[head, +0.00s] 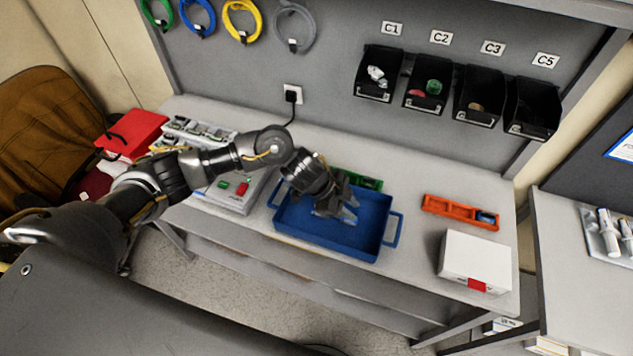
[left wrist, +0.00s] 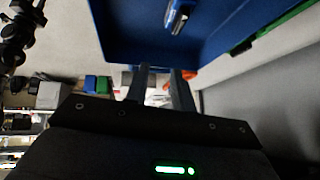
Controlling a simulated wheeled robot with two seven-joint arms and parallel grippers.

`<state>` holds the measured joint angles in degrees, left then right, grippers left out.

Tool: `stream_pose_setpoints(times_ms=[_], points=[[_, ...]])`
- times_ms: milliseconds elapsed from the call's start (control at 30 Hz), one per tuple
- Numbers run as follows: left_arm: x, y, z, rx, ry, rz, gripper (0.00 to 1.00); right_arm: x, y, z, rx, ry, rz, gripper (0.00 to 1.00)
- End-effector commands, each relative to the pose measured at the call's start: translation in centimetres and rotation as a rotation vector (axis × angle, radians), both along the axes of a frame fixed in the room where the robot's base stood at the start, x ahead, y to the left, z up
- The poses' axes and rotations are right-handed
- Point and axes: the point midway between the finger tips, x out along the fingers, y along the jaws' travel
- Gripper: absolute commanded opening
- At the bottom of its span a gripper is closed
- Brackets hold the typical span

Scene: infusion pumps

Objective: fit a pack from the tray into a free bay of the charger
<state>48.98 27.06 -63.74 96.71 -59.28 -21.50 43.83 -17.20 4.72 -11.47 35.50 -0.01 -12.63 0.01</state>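The blue tray (head: 291,218) with side handles stands at the middle of the bench; its blue wall also fills the top of the left wrist view (left wrist: 130,35). My left gripper (head: 339,210) is over the tray, its fingers pointing down toward the tray. In the left wrist view its two fingers (left wrist: 160,85) are apart with a gap between them. A small blue and silver item, likely a pack (left wrist: 178,14), lies in the tray, apart from the fingers. An orange holder (head: 450,210), perhaps the charger, holds a dark blue piece at its right end. My right gripper is not seen.
A green holder (head: 370,183) is partly hidden behind the tray. A white box (head: 475,258) stands at the right front. A grey device with green and red parts (head: 236,192) is left of the tray. Black bins (head: 425,88) hang on the wall.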

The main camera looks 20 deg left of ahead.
Motion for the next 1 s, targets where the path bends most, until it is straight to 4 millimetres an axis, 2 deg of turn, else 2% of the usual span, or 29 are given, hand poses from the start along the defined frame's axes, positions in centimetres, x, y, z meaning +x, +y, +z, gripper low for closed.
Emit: stream_pose_setpoints(times_ms=[33, 100, 200, 300, 433, 667, 867, 1000], points=[[1.3, 2.2, 0.4, 0.056, 0.026, -0.005, 0.25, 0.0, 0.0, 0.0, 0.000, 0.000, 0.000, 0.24], [2.2, 4.8, 0.8, 0.118, 0.078, -0.003, 0.25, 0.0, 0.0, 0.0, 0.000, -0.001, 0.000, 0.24], [3.0, 7.7, 1.4, 0.180, 0.135, 0.013, 0.25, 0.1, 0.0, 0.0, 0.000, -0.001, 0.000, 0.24], [3.4, 9.4, 1.9, 0.214, 0.171, 0.029, 0.25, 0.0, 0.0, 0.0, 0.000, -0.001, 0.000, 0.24], [3.5, 10.1, 2.1, 0.229, 0.188, 0.036, 0.25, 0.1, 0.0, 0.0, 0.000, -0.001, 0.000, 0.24], [3.5, 10.0, 1.7, 0.227, 0.186, 0.036, 0.25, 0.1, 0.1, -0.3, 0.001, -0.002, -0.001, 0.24], [3.4, 10.0, 0.2, 0.226, 0.186, 0.035, 0.25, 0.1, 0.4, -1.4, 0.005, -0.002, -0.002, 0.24], [3.4, 10.0, -1.7, 0.227, 0.184, 0.033, 0.25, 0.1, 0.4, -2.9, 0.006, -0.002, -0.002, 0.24]])
